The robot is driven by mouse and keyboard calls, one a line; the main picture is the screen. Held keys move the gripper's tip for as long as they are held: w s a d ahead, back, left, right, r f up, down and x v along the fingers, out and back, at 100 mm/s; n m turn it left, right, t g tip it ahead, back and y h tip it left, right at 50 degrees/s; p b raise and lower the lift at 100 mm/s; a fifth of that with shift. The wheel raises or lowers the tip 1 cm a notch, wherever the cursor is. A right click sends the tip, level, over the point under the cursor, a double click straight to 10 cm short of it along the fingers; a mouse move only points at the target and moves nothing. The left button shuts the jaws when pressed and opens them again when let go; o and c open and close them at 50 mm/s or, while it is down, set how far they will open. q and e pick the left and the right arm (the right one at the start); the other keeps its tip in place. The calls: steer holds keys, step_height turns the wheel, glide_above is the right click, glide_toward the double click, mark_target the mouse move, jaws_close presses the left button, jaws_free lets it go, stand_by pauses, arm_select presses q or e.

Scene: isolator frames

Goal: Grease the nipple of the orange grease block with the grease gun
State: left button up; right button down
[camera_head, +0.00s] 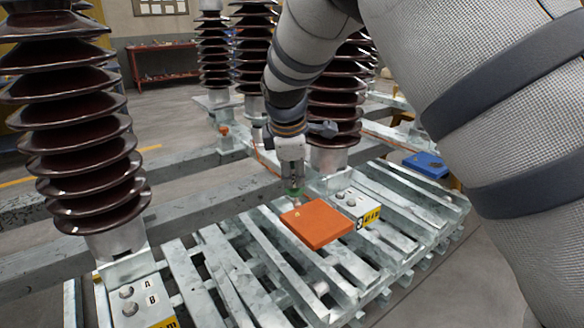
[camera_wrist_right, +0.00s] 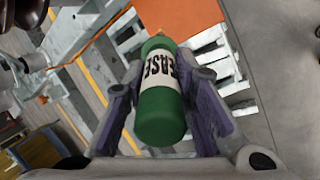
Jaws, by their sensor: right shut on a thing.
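The orange grease block (camera_head: 318,224) lies flat on the slatted metal pallet. A small pale spot (camera_head: 297,213) shows on its top near the left corner; I cannot tell if it is the nipple. My right gripper (camera_head: 292,183) is above that left corner, pointing down. It is shut on the grease gun, a green bottle (camera_wrist_right: 160,112) with a white GREASE label between the fingers in the right wrist view. The gun's tip points toward the orange block (camera_wrist_right: 195,14); I cannot tell if they touch. My left gripper is not in view.
A grey box with knobs (camera_head: 352,203) stands just behind the block, and another (camera_head: 140,298) at front left. Tall brown ribbed insulators (camera_head: 75,130) rise at left and behind my right arm. A blue object (camera_head: 428,163) lies at the right. Bare pallet slats (camera_head: 235,285) lie in front.

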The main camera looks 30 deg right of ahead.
steer(key=shift+b+x, duration=0.35)
steer(key=shift+x, duration=0.8)
steer(key=shift+f, duration=0.2)
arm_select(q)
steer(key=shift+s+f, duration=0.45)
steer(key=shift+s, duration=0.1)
arm_select(e)
steer(key=shift+r, duration=0.3)
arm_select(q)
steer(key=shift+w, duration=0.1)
arm_select(e)
steer(key=shift+a, duration=0.1)
steer(key=shift+r, duration=0.1)
arm_select(q)
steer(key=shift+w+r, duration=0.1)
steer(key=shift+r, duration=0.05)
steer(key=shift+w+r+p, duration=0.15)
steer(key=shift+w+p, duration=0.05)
steer(key=shift+p, duration=0.15)
